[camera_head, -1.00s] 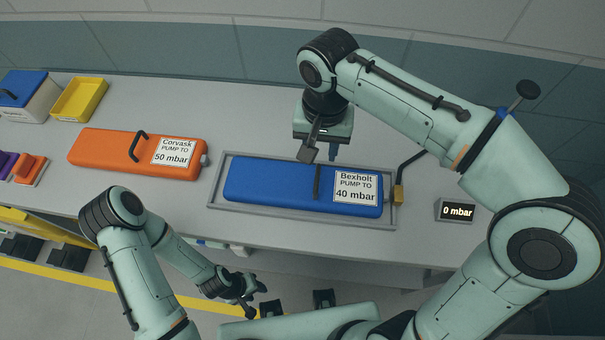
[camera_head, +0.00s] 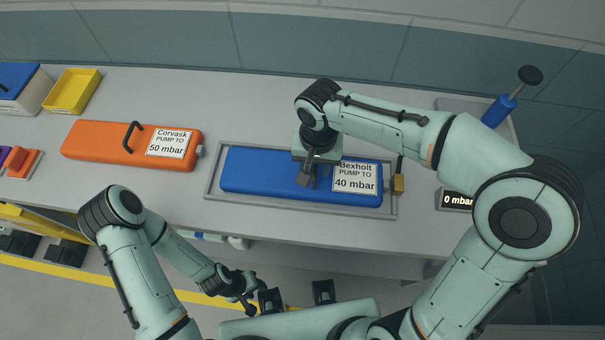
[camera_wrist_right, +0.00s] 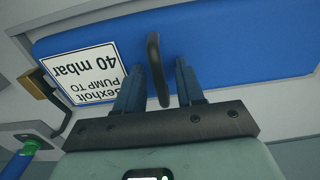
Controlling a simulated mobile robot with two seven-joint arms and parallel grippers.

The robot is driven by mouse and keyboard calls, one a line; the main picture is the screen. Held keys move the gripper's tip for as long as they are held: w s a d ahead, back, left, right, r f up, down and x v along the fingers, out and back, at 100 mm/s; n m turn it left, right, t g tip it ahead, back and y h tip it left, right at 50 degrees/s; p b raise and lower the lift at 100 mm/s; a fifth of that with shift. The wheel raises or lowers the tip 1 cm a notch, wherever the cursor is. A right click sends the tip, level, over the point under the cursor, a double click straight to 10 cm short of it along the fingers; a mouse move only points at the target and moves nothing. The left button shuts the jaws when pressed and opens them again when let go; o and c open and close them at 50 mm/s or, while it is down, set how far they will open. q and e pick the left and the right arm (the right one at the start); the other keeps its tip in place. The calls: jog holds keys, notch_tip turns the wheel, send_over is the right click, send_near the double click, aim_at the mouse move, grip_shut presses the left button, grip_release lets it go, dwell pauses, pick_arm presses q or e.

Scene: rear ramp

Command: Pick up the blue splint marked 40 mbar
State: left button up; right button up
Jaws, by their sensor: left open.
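The blue splint (camera_head: 245,170), labelled Bexholt, pump to 40 mbar, lies flat in a grey tray (camera_head: 211,187) on the bench. It also fills the right wrist view (camera_wrist_right: 230,45). My right gripper (camera_head: 308,182) is over the splint's middle, just left of the label. In the right wrist view its two fingers (camera_wrist_right: 158,82) stand open, one on each side of the splint's black handle (camera_wrist_right: 155,60), with gaps visible beside it. The head view hides most of the handle behind the gripper. My left gripper (camera_head: 252,295) is open and empty, in front of the bench edge.
An orange splint (camera_head: 105,145) marked 50 mbar lies left of the tray. A yellow bin (camera_head: 72,92) and a blue-lidded box (camera_head: 15,85) stand at far left. A display (camera_head: 457,200) reading 0 mbar and a blue pump (camera_head: 498,112) are at right.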

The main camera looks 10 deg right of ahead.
grip_shut()
jog(key=shift+r, duration=0.1)
dwell(1.2)
